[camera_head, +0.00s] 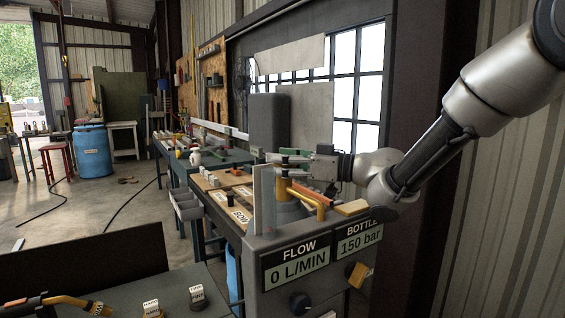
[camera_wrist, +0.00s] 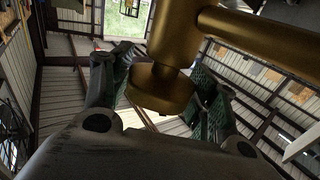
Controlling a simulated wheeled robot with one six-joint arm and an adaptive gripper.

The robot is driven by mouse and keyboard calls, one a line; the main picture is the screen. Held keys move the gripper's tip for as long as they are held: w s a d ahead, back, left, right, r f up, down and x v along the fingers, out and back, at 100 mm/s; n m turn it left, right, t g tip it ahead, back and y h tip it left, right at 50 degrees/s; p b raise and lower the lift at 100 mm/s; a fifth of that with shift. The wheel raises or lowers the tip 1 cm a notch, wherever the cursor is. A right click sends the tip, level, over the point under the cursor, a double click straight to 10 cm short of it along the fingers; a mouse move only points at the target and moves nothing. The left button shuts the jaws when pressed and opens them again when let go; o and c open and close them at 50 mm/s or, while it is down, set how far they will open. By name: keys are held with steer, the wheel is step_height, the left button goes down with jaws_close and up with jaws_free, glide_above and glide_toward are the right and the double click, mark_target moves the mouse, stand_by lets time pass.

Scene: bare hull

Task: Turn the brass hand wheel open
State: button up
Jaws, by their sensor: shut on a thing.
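The brass hand wheel (camera_wrist: 160,88) shows in the wrist view as a short, thick round knob on the end of a brass body (camera_wrist: 186,30). A brass pipe (camera_wrist: 265,40) runs off that body to the right. My gripper (camera_wrist: 165,92) has its green-padded fingers on either side of the wheel and is shut on it. In the head view my gripper (camera_head: 284,163) reaches in from the right, above the brass valve (camera_head: 282,186) on the panel stand. The wheel is hidden there by the fingers. I cannot tell how far the wheel is turned.
The stand carries a FLOW sign (camera_head: 297,264) reading 0 L/MIN and a BOTTLE sign (camera_head: 359,239) reading 150 bar. A black knob (camera_head: 300,303) and a yellow knob (camera_head: 357,274) sit below. A grey cylinder (camera_head: 269,122) rises behind.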

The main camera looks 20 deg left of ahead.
steer(key=n+g+h, duration=0.1)
steer(key=n+g, duration=0.2)
steer(key=g, duration=0.2)
steer(key=n+g+h, duration=0.1)
steer(key=n+g, duration=0.2)
steer(key=g, duration=0.1)
steer(key=shift+n+g, duration=0.3)
steer(key=shift+g, duration=0.1)
steer(key=n+g+h, duration=0.5)
steer(key=g, duration=0.1)
steer(key=shift+s+d, duration=0.1)
steer(key=shift+n+g+h, duration=0.4)
steer(key=shift+h, duration=0.1)
steer(key=o, duration=1)
steer(key=shift+o, duration=0.2)
step_height(320, 180, up, 10)
steer(key=shift+r, duration=0.1)
